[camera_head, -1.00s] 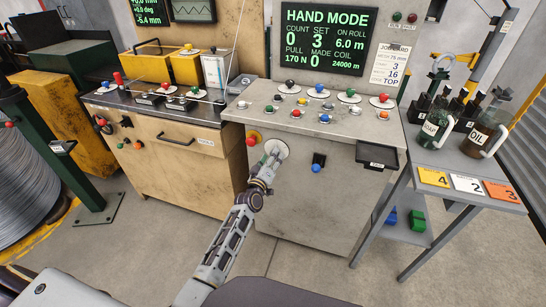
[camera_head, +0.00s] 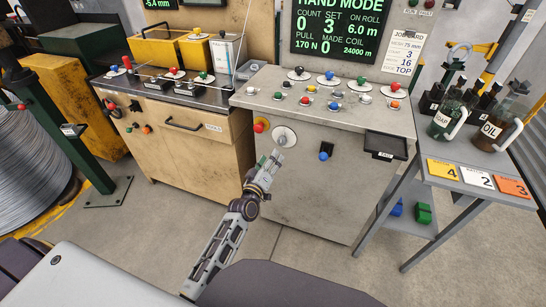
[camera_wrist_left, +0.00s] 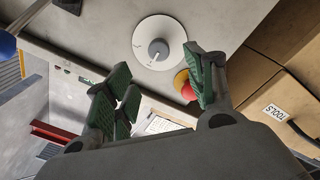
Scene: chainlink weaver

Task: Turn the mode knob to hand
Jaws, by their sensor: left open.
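The mode knob (camera_head: 282,140) is a grey handle on a round pale dial plate (camera_head: 291,131) on the front of the control cabinet. It shows in full in the left wrist view (camera_wrist_left: 158,49), with the plate (camera_wrist_left: 146,30) around it. My left gripper (camera_head: 271,162) is just below and to the left of the knob, apart from it. In the left wrist view the green-padded fingers of my left gripper (camera_wrist_left: 165,88) are open and empty. The screen (camera_head: 340,28) reads HAND MODE. My right gripper is not in view.
A red and yellow emergency button (camera_head: 261,125) sits left of the dial. A blue-handled switch (camera_head: 324,155) is to its right, and a black tray (camera_head: 386,146) juts from the cabinet. The floor in front is clear.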

